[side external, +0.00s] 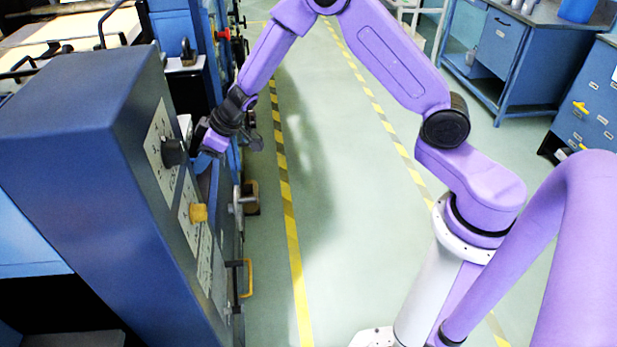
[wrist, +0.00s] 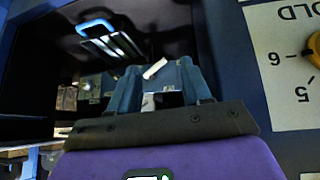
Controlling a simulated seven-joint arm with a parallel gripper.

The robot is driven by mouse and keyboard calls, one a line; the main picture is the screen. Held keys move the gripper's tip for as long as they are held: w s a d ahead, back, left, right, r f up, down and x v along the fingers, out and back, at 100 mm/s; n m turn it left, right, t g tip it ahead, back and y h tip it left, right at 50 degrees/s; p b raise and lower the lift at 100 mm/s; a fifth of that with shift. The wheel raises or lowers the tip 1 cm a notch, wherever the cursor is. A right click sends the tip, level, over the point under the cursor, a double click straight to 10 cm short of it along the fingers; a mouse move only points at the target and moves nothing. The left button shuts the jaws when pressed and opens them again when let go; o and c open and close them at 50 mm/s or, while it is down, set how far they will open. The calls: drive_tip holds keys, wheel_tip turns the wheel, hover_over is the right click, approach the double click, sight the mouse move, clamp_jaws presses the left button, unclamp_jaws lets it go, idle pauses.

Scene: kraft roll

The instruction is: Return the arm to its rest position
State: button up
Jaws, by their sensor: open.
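My gripper (side external: 206,148) is at the left in the side external view, at the end of my purple arm. It reaches in beside the dark blue control cabinet (side external: 75,140), next to its black knob (side external: 173,152). The cabinet partly hides the fingertips. In the wrist view my gripper (wrist: 158,82) has its two blue-grey fingers apart, pointing into a dark recess. I see nothing clearly held between them. A small white piece shows near the fingers, but I cannot tell what it is.
A yellow knob (side external: 197,213) sits on the cabinet panel; a yellow handle (side external: 247,278) is below. The wrist view shows a dial plate (wrist: 285,65) at right and a blue-edged handle (wrist: 97,27). The green floor (side external: 340,200) is open; blue workbenches (side external: 525,60) stand at right.

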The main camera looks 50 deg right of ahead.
drive_tip(key=s+d+r+h, duration=0.1)
drive_tip(key=s+r+h, duration=0.1)
drive_tip(key=s+r, duration=0.5)
drive_tip(key=s+d+r+h, duration=0.1)
drive_tip(key=s+r, duration=0.2)
drive_tip(key=s, duration=0.8)
drive_tip(key=s+d+r+n+g, duration=0.1)
drive_tip(key=s+d+n+g, duration=0.1)
drive_tip(key=s, duration=1)
drive_tip(key=s+d+r+n+g, duration=0.1)
drive_tip(key=s+d, duration=0.4)
drive_tip(key=s, duration=0.6)
drive_tip(key=n+g, duration=0.1)
drive_tip(key=g, duration=0.1)
drive_tip(key=shift+s+d+r+n+g+h, duration=0.3)
drive_tip(key=shift+s+d+g, duration=0.05)
drive_tip(key=shift+g, duration=0.05)
